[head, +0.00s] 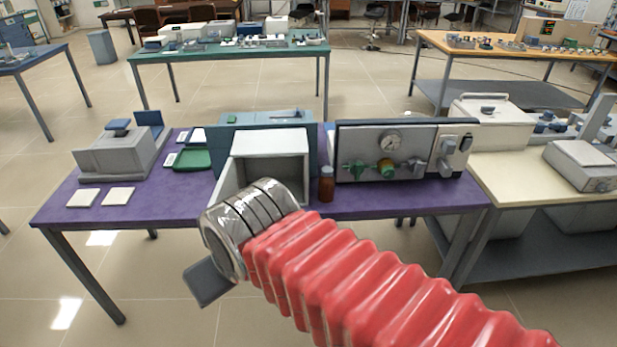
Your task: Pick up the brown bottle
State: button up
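The brown bottle (326,186) stands upright near the front edge of the purple table (410,199). It is small, with a dark reddish-brown body, and sits between the open white furnace chamber (270,143) and the grey panel unit with a gauge (398,168). My arm, with red bellows and a silver cuff, reaches in from the lower right, in front of the table. Of my gripper (208,282), only a dark grey part shows beyond the cuff, low and left of the bottle. It is apart from the bottle. Its fingertips are largely hidden, so its opening does not show.
On the purple table's left stand a grey instrument (117,157), a green tray (193,159) and two white tiles (86,198). A cream table (510,185) with equipment adjoins on the right. Tiled floor (165,270) is open at the front left.

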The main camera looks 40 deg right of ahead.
aim_at(326, 183)
jog(key=z, duration=0.3)
jog(key=i, duration=0.95)
jog(key=z, duration=0.5)
